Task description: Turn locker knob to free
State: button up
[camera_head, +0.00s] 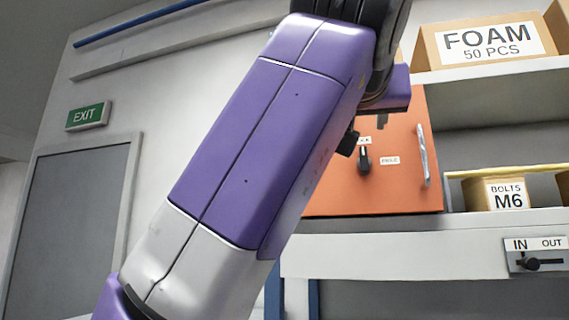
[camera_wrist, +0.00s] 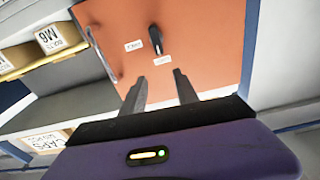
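The orange locker door (camera_head: 395,192) carries a black knob (camera_head: 365,158) with a narrow bar. Its bar stands upright and lines up with the upper label (camera_head: 363,140), which is partly readable. A second label, seemingly FREE (camera_head: 390,160), sits to the knob's right. The wrist view shows the door upside down, with the knob (camera_wrist: 156,39) beyond the fingertips. My gripper (camera_wrist: 162,76) is open and empty, its two fingers pointing at the door, apart from the knob. In the head view my arm hides much of the gripper and the door's left part.
A pale vertical handle (camera_head: 424,155) stands out at the door's right. A FOAM box (camera_head: 490,42) and a BOLTS M6 box (camera_head: 505,193) sit on shelves to the right. An IN/OUT slider (camera_head: 540,262) is lower right. A grey door (camera_head: 70,235) stands left.

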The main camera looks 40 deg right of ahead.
aim_at(363, 149)
jog(key=shift+n+y, duration=0.4)
jog(key=shift+y, duration=0.1)
jog(key=w+d, duration=0.1)
jog(key=d, duration=0.1)
jog(key=w+d+f+p, duration=0.1)
jog(key=w+d, duration=0.1)
jog(key=w+d+f+p, duration=0.1)
jog(key=w+d, duration=0.1)
jog(key=shift+w, duration=0.1)
grip_shut()
